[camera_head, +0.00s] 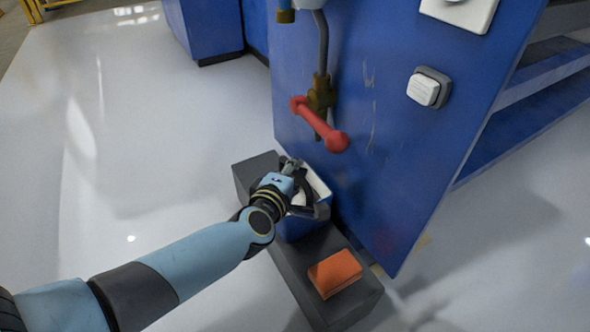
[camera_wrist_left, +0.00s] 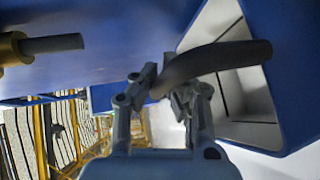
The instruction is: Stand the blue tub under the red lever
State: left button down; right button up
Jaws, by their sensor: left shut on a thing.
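The blue tub (camera_head: 296,228) has a white inside and a dark handle. It is upright, on or just above the dark grey bench (camera_head: 259,170); I cannot tell whether it touches. My left gripper (camera_head: 298,178) is shut on the handle and hides part of the tub. In the left wrist view, the fingers (camera_wrist_left: 166,88) close around the dark handle (camera_wrist_left: 220,58), with the tub's white inside (camera_wrist_left: 232,85) to the right. The red lever (camera_head: 319,124) sits on a brass tap on the blue panel, above and slightly beyond the tub. My right gripper is out of view.
An orange block (camera_head: 335,272) lies on the bench's near end. The blue panel (camera_head: 400,165) stands close behind the bench and carries a white switch (camera_head: 424,89). A brass fitting with a dark tube (camera_wrist_left: 50,44) shows in the left wrist view. The floor at left is clear.

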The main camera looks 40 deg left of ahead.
pick_arm(q)
jog(key=c, duration=1.9)
grip_release()
jog(key=shift+f, duration=0.1)
jog(key=o, duration=0.5)
jog(key=shift+c, duration=0.2)
